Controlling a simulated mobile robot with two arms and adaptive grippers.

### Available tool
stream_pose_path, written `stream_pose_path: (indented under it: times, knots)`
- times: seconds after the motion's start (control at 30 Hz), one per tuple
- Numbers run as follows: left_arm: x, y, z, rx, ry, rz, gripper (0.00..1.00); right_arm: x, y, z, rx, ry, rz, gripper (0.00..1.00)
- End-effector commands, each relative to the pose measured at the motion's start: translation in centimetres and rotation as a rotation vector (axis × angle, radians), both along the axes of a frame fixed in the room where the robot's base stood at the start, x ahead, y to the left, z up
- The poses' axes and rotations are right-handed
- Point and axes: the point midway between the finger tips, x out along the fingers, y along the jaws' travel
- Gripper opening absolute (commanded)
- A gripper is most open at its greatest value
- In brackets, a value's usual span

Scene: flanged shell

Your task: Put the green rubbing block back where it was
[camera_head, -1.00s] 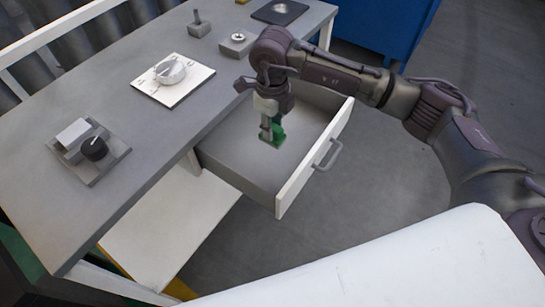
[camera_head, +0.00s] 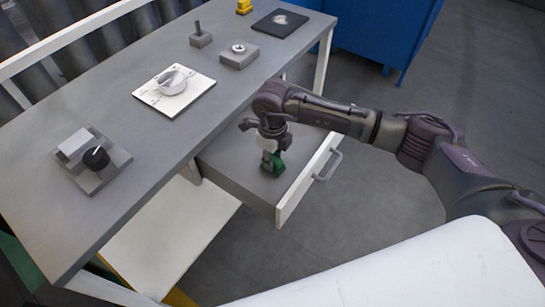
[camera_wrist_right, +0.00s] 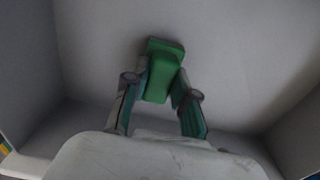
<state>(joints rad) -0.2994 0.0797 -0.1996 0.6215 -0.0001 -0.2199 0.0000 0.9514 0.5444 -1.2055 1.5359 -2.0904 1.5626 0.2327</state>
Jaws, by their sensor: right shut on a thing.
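The green rubbing block (camera_head: 278,163) is inside the open drawer's outline in the head view, partly hidden by my right gripper (camera_head: 271,163). In the right wrist view the green block (camera_wrist_right: 161,72) sits between the two fingers of the right gripper (camera_wrist_right: 160,90), which is shut on it. A darker edge runs along the block's far end. The grey drawer (camera_head: 240,181) is pulled out from under the table, with a pale front panel. I cannot tell whether the block touches the drawer floor. My left gripper is out of view.
The grey table (camera_head: 95,205) carries a white dial plate (camera_head: 190,97), a black-knob fixture (camera_head: 97,158), a grey block with a ring (camera_head: 239,55), a post block (camera_head: 200,38) and a dark pad (camera_head: 280,23). The drawer handle (camera_head: 328,165) sticks out. A blue cabinet (camera_head: 375,25) stands behind.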

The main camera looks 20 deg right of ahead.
Motion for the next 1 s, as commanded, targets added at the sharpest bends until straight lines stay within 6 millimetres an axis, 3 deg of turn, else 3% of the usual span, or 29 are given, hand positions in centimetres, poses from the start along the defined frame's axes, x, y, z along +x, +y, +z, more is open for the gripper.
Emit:
stream_pose_path:
  times: [0.03, 0.17, 0.57, 0.67, 1.0]
  knots:
    - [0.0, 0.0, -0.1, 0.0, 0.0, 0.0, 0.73, 0.0, 0.0, -0.1, 0.0, 0.0, 0.0, 0.3]
    - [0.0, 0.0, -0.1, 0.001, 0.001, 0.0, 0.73, 0.0, 0.0, -0.1, -0.001, 0.001, 0.0, 0.51]
    - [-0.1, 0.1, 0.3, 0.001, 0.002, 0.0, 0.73, 0.0, 0.0, 0.6, 0.0, -0.001, 0.0, 0.52]
    - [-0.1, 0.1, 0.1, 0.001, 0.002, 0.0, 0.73, 0.1, 0.0, 2.0, 0.0, -0.004, 0.001, 0.52]
    - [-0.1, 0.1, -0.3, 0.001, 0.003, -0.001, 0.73, 0.1, 0.0, 9.2, 0.0, -0.004, 0.001, 0.52]
